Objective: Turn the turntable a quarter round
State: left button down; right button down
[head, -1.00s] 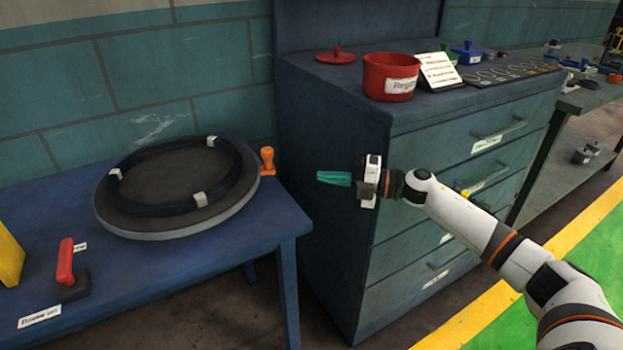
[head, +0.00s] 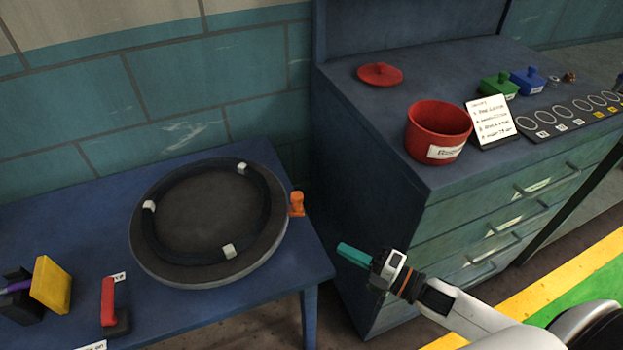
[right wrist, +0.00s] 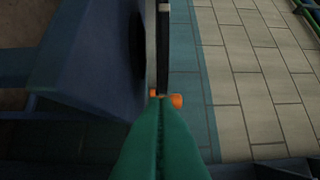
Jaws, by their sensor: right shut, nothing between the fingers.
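The turntable (head: 160,269) is a round grey disc on the blue table, with a black ring (head: 263,215) on it held by white blocks. An orange knob (head: 296,204) stands at its right edge in the head view. In the right wrist view the orange knob (right wrist: 177,101) shows just beyond the fingertips, with the turntable edge-on. My right gripper (head: 340,248), with teal fingers, is shut and empty, in front and to the right of the knob and apart from it. The shut fingers also fill the lower middle of the right wrist view (right wrist: 158,112). My left gripper is not in view.
A red lever (head: 108,302) and a yellow block (head: 51,285) stand on the table (head: 60,230) at the left. A blue drawer cabinet (head: 375,190) stands right of the table, bearing a red pot (head: 425,135), a red lid (head: 380,74) and a white card (head: 490,121).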

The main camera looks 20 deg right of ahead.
jog(key=p+x, duration=0.1)
jog(key=x, duration=0.7)
jog(key=shift+w+a+r, duration=0.15)
jog(key=shift+a+r, duration=0.05)
jog(key=shift+a, duration=0.15)
jog(key=w+p, duration=0.1)
jog(key=w, duration=0.2)
jog(key=shift+w, duration=0.25)
jog(key=shift+w+d+f, duration=0.1)
jog(key=shift+w+f, duration=0.05)
jog(key=shift+w, duration=0.4)
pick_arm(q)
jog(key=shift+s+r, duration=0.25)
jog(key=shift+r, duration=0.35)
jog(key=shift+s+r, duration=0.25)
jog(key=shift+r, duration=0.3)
